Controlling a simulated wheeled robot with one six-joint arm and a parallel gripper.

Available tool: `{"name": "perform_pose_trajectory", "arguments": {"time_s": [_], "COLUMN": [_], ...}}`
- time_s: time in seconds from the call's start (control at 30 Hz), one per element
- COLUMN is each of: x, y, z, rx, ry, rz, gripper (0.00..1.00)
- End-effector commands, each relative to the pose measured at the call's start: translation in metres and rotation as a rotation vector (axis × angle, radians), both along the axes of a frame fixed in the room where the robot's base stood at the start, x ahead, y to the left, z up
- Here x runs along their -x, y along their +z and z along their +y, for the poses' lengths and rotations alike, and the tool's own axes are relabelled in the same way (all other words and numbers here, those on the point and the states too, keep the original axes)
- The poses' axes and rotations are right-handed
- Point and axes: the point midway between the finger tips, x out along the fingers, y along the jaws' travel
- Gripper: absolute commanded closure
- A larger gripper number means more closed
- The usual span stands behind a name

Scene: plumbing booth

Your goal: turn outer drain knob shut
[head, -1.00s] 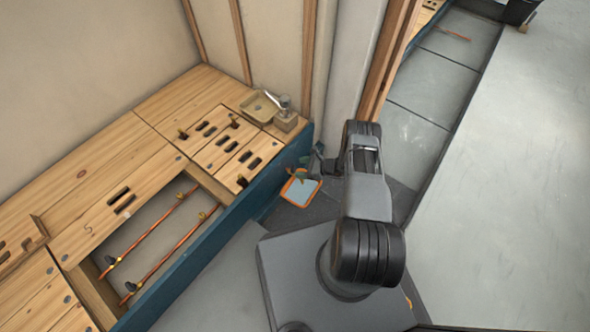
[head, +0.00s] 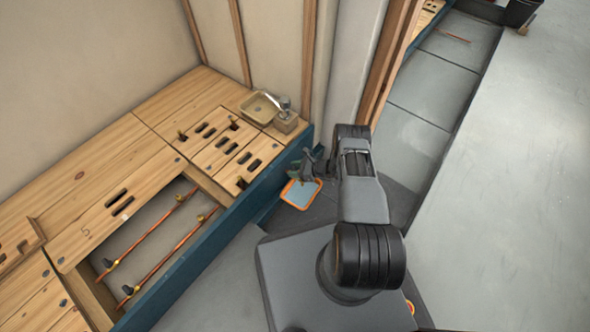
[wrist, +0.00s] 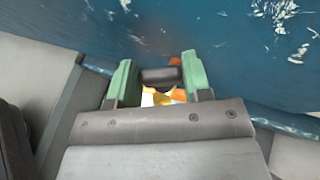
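My gripper (wrist: 162,82) has two green fingers and points at the blue side panel (wrist: 70,30) in the wrist view. A dark, rounded piece (wrist: 160,75), which looks like a knob, sits between the fingers and spans the gap. Whether the fingers press on it cannot be told. Yellow and orange bits (wrist: 165,96) show just below it, partly hidden by my gripper. In the head view my gripper (head: 308,166) is small, close to the blue panel and above an orange-rimmed tray (head: 287,197). The knob cannot be made out there.
A wooden deck (head: 110,160) lies left, with an opening holding two copper pipes (head: 160,245) with small fittings. A tan basin (head: 254,110) sits near the corner. A wooden post (head: 390,70) stands just behind my arm. Grey floor (head: 500,220) is clear at right.

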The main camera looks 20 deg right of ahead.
Motion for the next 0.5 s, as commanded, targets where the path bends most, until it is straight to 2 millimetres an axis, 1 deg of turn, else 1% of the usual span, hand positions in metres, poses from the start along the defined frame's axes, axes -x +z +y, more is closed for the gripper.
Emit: {"name": "perform_pose_trajectory", "arguments": {"time_s": [0.03, 0.23, 0.37, 0.5], "x": [-0.0001, -0.0001, 0.0001, 0.0014], "y": [0.0, 0.0, 0.0011, 0.0027], "z": [-0.0001, -0.0002, 0.0004, 0.0018], "rx": [0.0, 0.0, -0.001, -0.003], "ry": [0.0, 0.0, -0.022, -0.13], "rz": [0.0, 0.0, 0.0, 0.002], "gripper": [0.6, 0.79, 0.79, 0.79]}}
